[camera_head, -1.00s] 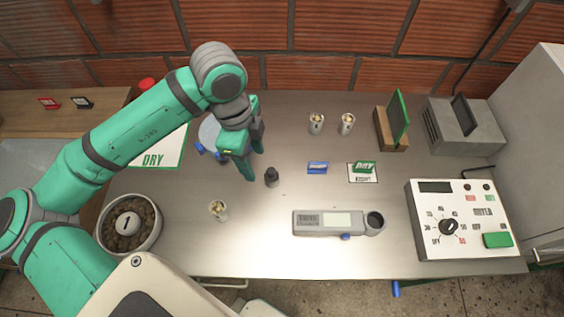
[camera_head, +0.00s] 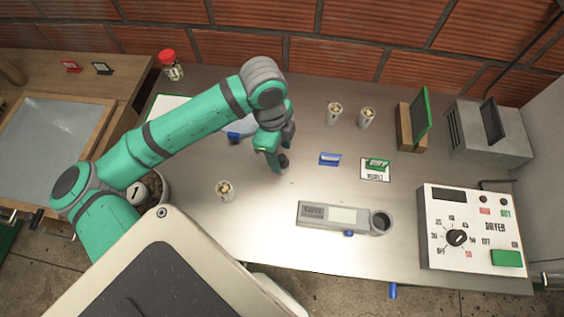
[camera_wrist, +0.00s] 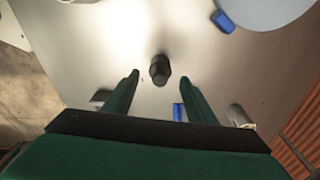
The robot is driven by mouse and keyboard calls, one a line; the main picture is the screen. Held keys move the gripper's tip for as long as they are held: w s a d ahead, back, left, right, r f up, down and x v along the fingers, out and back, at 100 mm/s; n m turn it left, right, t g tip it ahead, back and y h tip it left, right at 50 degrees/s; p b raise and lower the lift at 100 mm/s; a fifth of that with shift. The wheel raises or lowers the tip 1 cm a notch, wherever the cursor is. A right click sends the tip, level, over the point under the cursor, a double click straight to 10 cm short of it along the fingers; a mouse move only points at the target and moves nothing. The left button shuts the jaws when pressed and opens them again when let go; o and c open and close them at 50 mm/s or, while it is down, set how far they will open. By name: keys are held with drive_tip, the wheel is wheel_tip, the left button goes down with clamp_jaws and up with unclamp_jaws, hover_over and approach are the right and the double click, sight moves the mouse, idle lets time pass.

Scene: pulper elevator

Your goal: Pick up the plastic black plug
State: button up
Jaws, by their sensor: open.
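The black plug (camera_head: 283,161) stands on the metal table, partly hidden by my gripper in the head view. In the wrist view the black plug (camera_wrist: 160,69) lies just beyond the fingertips, roughly centred between them. My gripper (camera_head: 272,163) is open and empty, close beside the plug. I cannot tell the exact height of the fingertips above the table.
Two more cups (camera_head: 334,113) stand behind. A dryer control box (camera_head: 470,230) is at far right.

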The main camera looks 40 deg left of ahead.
drive_tip(key=shift+d+f, duration=0.1)
drive_tip(key=shift+f, duration=0.95)
drive_tip(key=c, duration=1.1)
drive_tip(key=shift+r, duration=0.15)
